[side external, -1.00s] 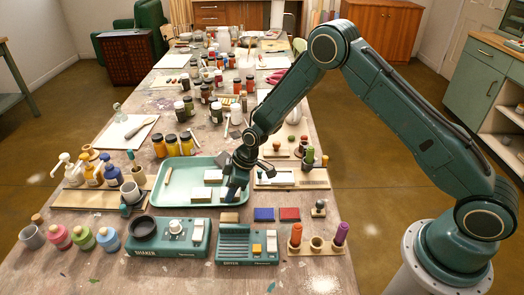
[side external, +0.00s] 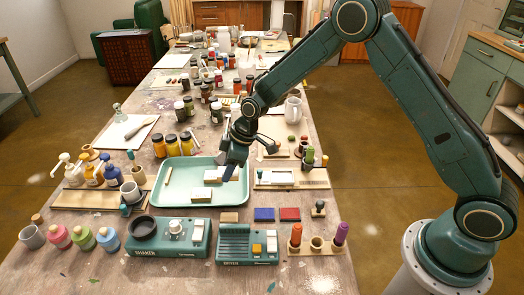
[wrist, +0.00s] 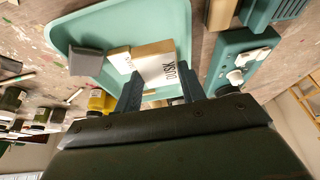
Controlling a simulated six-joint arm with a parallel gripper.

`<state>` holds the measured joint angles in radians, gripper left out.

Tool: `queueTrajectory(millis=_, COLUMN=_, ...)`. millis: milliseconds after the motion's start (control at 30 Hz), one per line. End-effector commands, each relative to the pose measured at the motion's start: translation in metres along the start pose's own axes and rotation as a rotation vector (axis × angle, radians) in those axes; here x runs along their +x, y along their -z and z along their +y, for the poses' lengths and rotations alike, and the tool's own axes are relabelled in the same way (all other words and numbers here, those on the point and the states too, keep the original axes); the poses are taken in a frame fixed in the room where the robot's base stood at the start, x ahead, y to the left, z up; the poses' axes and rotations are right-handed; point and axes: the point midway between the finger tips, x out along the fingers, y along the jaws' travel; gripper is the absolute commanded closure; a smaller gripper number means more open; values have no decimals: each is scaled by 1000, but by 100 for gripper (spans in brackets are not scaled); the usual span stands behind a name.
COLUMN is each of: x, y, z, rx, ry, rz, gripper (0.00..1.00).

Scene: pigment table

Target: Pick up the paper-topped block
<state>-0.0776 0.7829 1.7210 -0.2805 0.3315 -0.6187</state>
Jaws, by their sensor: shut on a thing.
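My gripper (side external: 234,166) is above the right part of the green tray (side external: 163,205) in the side view. In the wrist view my gripper (wrist: 160,86) has its two dark fingers on either side of a white-topped block (wrist: 155,62) lettered "DUSK" and is shut on it. Pale blocks (side external: 201,194) lie in the tray in the side view. A grey block (wrist: 88,61) shows at the tray's edge in the wrist view.
The shaker (side external: 168,238) and dryer (side external: 248,245) stand in front of the tray. Blue (side external: 264,214) and red (side external: 289,214) pads lie to its right. Pump bottles (side external: 92,170) are left, amber jars (side external: 172,146) behind. A wooden holder (side external: 292,178) is right.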

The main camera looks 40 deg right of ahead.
Motion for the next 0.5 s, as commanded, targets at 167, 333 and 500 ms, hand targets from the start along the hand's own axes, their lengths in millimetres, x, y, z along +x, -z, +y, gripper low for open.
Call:
queueTrajectory(millis=167, x=-39, y=17, z=1, rx=-1, ry=-4, rz=4, gripper=82)
queueTrajectory(millis=333, x=-70, y=30, z=1, rx=-1, ry=-3, rz=3, gripper=82)
queueTrajectory(millis=500, x=-92, y=39, z=1, rx=-1, ry=-2, rz=2, gripper=82)
